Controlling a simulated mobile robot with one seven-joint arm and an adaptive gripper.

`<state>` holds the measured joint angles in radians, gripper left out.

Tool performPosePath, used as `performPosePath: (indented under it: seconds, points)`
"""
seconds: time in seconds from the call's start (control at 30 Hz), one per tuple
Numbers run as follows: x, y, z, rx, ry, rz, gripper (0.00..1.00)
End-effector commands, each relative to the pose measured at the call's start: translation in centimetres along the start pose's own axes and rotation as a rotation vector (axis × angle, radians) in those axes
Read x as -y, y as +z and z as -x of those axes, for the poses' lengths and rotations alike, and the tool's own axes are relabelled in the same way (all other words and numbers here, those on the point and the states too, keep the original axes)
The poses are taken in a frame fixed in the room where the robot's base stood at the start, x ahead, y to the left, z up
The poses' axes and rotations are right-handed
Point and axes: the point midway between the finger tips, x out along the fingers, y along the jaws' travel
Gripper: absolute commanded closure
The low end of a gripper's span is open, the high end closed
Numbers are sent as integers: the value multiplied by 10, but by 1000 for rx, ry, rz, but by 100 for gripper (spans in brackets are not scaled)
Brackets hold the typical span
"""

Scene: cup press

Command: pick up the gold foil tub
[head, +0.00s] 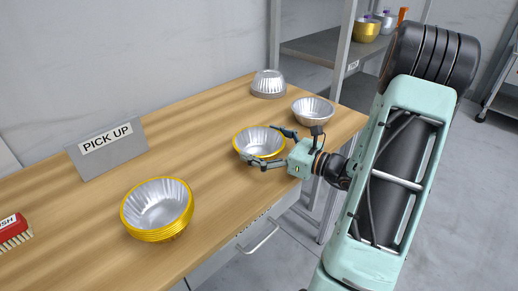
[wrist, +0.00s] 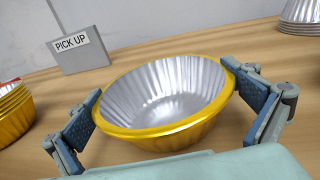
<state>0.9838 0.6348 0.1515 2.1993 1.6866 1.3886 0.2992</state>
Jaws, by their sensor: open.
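The gold foil tub (head: 259,143) stands upright on the wooden table, with a gold rim and outside and a silver fluted inside. It fills the middle of the wrist view (wrist: 165,141). My gripper (head: 268,149) is open, with one finger on each side of the tub. In the wrist view my gripper (wrist: 168,112) has its left finger close by the tub's left rim and its right finger close by the right rim. I cannot tell whether either finger touches it. The inside of the tub looks empty.
A stack of gold foil tubs (head: 158,207) stands nearer on the table. A silver tub (head: 312,111) and an upturned silver stack (head: 269,84) are behind. A PICK UP sign (head: 107,149) and a red brush (head: 13,230) are to the left. A metal shelf (head: 325,49) stands beyond.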

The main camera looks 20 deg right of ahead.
Motion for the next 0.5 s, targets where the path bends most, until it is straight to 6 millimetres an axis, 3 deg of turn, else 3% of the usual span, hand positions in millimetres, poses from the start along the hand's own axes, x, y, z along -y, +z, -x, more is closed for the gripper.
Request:
performPosePath:
  seconds: [0.1, 0.23, 0.5]
  points:
    - [0, 0, 0, 0, 0, 0, 1]
    - [0, 0, 0, 0, 0, 0, 15]
    - [0, 0, 1, 0, 0, 0, 16]
